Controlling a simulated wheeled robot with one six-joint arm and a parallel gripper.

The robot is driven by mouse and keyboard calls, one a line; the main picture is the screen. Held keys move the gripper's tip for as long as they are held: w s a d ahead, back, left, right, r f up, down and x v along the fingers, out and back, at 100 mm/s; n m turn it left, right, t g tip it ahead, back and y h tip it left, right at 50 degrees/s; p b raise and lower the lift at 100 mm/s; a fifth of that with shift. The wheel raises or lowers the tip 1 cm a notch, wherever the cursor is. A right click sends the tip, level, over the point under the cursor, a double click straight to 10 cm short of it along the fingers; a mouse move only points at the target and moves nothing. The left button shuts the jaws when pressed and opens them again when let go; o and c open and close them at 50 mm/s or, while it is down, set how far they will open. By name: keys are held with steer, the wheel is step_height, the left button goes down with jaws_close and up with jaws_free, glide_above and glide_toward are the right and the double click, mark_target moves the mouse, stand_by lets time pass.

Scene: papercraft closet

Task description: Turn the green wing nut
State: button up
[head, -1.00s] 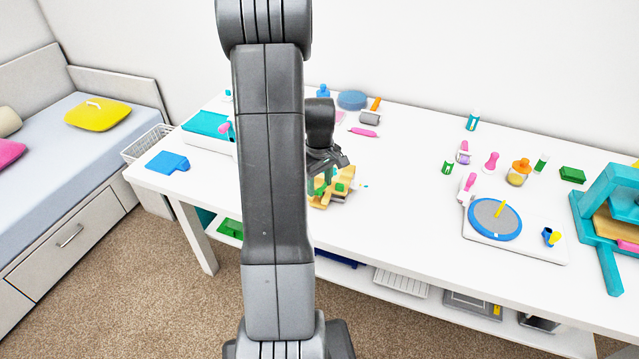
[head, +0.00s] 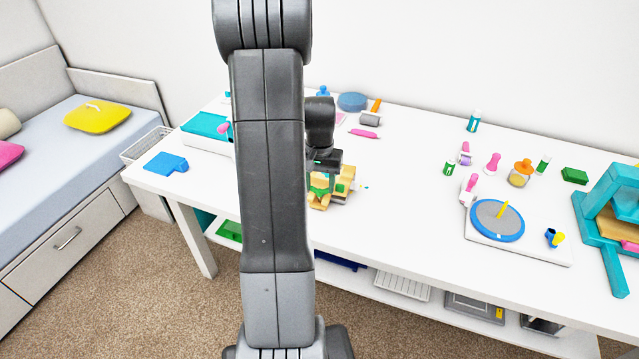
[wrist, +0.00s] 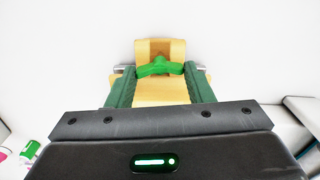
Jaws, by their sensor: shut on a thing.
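The green wing nut (wrist: 160,67) sits on a pale yellow wooden-looking block (wrist: 160,92) in the wrist view. The two dark green finger pads of my gripper (wrist: 159,70) stand on either side of it, shut on its wings. In the head view my gripper (head: 322,172) reaches down onto the yellow block (head: 345,183) near the table's front edge. A bit of the green nut (head: 320,190) shows there. My arm hides the left part of the block in the head view.
The white table (head: 400,215) has free room right of the block. A blue-rimmed turntable (head: 497,235) and a teal press (head: 610,200) stand farther right. Small bottles and pink tools stand behind. A teal-topped box (head: 205,125) lies left. A bed stands at far left.

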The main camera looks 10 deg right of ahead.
steer(key=m, duration=1.4)
steer(key=shift+b, duration=0.4)
steer(key=shift+m, duration=0.3)
steer(key=o, duration=1)
step_height(320, 180, up, 14)
